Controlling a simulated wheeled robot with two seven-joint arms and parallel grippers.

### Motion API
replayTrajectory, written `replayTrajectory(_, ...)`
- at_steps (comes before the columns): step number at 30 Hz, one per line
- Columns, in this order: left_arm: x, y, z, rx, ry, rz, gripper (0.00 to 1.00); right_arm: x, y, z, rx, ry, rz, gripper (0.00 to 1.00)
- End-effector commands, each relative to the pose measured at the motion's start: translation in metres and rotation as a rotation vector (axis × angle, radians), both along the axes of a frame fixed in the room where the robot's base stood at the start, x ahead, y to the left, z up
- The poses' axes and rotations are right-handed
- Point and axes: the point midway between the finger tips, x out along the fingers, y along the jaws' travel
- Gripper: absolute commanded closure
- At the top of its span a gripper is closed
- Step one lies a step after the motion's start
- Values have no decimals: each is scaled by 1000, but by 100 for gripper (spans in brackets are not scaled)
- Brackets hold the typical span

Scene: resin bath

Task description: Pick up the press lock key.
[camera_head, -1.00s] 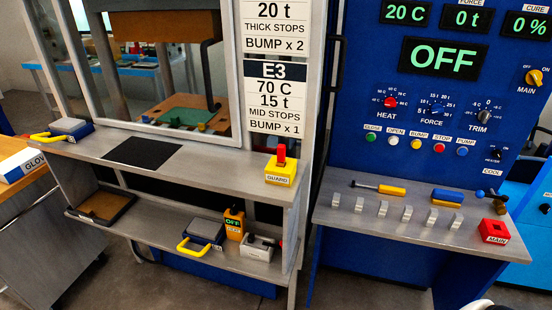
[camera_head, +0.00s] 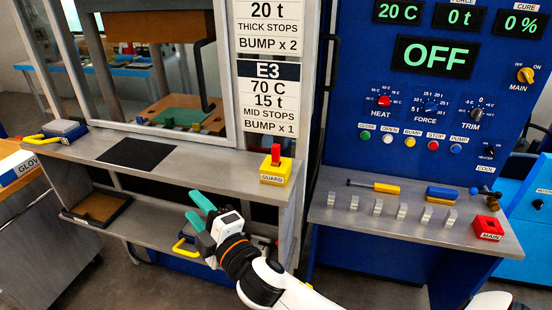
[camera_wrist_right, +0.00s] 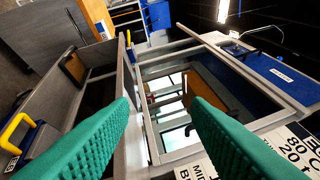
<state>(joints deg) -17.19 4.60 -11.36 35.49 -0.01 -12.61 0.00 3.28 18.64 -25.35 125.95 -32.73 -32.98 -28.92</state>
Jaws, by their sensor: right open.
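A red key-like piece (camera_head: 276,154) stands upright in a yellow block (camera_head: 275,172) labelled GUARD, at the right end of the press's upper ledge. I take it as the press lock key; its own label is not readable. My right gripper (camera_head: 190,203) is open and empty, left of and lower in the picture than the yellow block, in front of the shelf. Its two green fingers stand apart in the wrist view (camera_wrist_right: 160,103), where the red piece does not show. My left gripper is not in view.
A red MAIN block (camera_head: 487,228) sits on the right console's ledge (camera_head: 345,220), with several grey pieces and a screwdriver (camera_head: 373,186). A black mat (camera_head: 136,153) lies on the press ledge. A yellow-handled block (camera_head: 184,244) on the lower shelf is partly behind my right arm.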

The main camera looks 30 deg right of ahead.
Motion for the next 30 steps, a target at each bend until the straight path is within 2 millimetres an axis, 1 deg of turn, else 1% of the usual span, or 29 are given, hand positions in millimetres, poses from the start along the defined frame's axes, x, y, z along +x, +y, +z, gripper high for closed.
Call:
replayTrajectory(1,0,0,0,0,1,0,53,9,22,36,-158,-182,70,56)
replayTrajectory(2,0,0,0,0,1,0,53,10,37,55,-262,-295,112,56)
replayTrajectory(3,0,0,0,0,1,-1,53,9,58,77,-409,-448,166,56)
replayTrajectory(4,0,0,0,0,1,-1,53,6,74,89,-520,-562,207,56)
replayTrajectory(5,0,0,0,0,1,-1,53,2,89,99,-636,-675,247,56)
replayTrajectory(6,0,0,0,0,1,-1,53,-4,108,107,-792,-824,297,56)
replayTrajectory(7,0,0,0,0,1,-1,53,-8,121,109,-910,-931,336,56)
replayTrajectory(8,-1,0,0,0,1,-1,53,-12,132,109,-1032,-1038,374,56)
replayTrajectory(9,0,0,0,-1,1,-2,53,-16,143,103,-1195,-1174,429,56)
replayTrajectory(10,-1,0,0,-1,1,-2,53,-18,149,97,-1317,-1271,471,56)
replayTrajectory(11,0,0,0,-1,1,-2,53,-17,151,89,-1443,-1364,516,56)
replayTrajectory(12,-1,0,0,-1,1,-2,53,-14,150,76,-1610,-1479,583,56)
replayTrajectory(14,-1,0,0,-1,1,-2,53,-3,137,56,-1862,-1628,700,56)
replayTrajectory(15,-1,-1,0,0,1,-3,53,8,120,43,-2029,-1710,794,56)
replayTrajectory(17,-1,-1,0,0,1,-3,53,27,84,30,-2271,-1794,965,56)
replayTrajectory(18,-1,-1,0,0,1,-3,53,41,54,26,2300,1730,-1046,56)
replayTrajectory(20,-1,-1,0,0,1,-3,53,60,4,28,2150,1492,-1096,56)
replayTrajectory(21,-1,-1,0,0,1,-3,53,69,-31,34,2062,1348,-1137,56)
replayTrajectory(23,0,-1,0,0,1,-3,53,78,-81,48,1946,1162,-1204,56)
replayTrajectory(24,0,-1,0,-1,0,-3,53,80,-111,60,1880,1057,-1250,56)
replayTrajectory(27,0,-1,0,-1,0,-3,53,78,-169,87,1758,860,-1353,56)
replayTrajectory(30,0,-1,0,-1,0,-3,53,72,-202,106,1689,750,-1425,56)
